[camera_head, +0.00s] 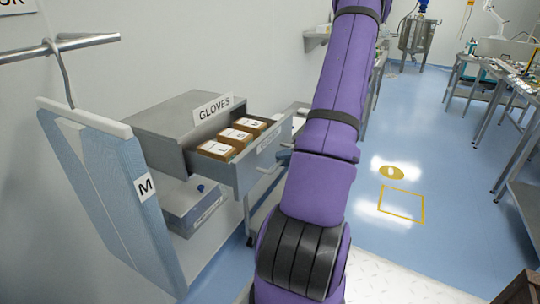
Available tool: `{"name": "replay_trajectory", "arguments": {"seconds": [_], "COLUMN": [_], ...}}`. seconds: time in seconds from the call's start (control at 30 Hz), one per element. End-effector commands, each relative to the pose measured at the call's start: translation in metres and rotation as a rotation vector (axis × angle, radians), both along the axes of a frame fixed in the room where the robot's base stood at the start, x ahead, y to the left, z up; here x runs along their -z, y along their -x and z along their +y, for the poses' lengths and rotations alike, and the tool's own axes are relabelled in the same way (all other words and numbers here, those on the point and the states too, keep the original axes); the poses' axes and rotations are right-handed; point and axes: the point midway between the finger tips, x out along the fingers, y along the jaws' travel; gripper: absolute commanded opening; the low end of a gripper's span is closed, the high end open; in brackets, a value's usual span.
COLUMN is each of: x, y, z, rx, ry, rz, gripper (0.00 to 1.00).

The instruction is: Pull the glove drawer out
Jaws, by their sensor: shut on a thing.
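The glove drawer (246,172) is a grey metal drawer in a grey cabinet (160,122) left of centre. A sign reading GLOVES (213,107) stands on the cabinet top. The drawer is pulled partly out toward the right, with its inside showing. Brown glove boxes (241,135) with white labels sit in a row inside it. My purple arm rises in front of the drawer's right end and out of the top of the picture. A small dark blue shape by the drawer front's right end is too unclear to identify.
A blue panel marked M (115,190) hangs from a rail (60,47) at the left, close to the cabinet. A lower grey unit (192,208) sits under the cabinet. Blue floor (440,150) is open at the right, with benches (500,80) along the far right.

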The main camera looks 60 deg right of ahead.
Motion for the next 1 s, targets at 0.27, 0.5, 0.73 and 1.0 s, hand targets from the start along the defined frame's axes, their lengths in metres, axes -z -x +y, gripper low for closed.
{"name": "replay_trajectory", "arguments": {"seconds": [0.27, 0.5, 0.73, 1.0], "x": [0.000, 0.000, 0.000, 0.000], "y": [0.012, 0.012, 0.012, 0.014], "z": [-0.001, -0.001, -0.001, -0.002], "rx": [0.000, -0.001, -0.001, 0.000], "ry": [0.000, 0.000, 0.000, 0.001], "rz": [0.001, 0.001, 0.001, 0.000], "gripper": [0.00, 0.00, 0.37, 0.37]}}
